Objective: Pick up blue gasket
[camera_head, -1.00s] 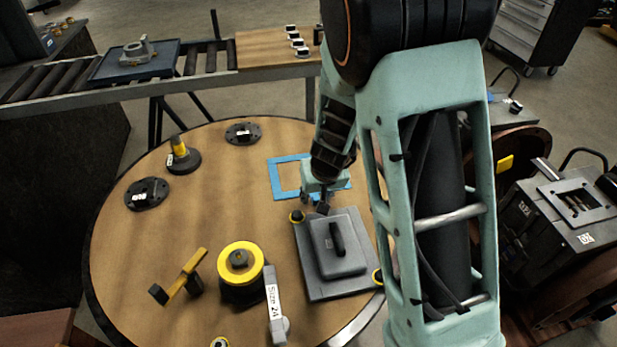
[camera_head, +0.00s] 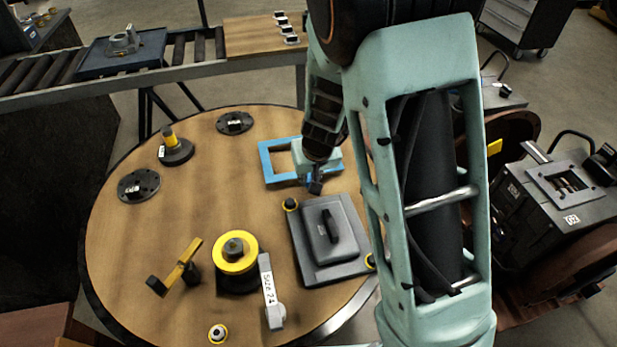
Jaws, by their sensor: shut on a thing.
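The blue gasket (camera_head: 265,164) is a flat rectangular frame with an open middle, at the far right part of the round wooden table. My gripper (camera_head: 314,186) points down at its near right side and is shut on the gasket's near edge. My wrist and arm hide the gasket's right part and most of the grip. The gasket looks level. It is at or just above the tabletop; I cannot tell exactly how high.
A dark grey plate with a handled cover (camera_head: 326,240) lies just nearer than the gasket. Two round flanges (camera_head: 235,122) (camera_head: 138,186), a yellow-topped post (camera_head: 174,150) and a yellow ring (camera_head: 236,253) stand on the table (camera_head: 205,205). A roller conveyor (camera_head: 190,66) runs behind.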

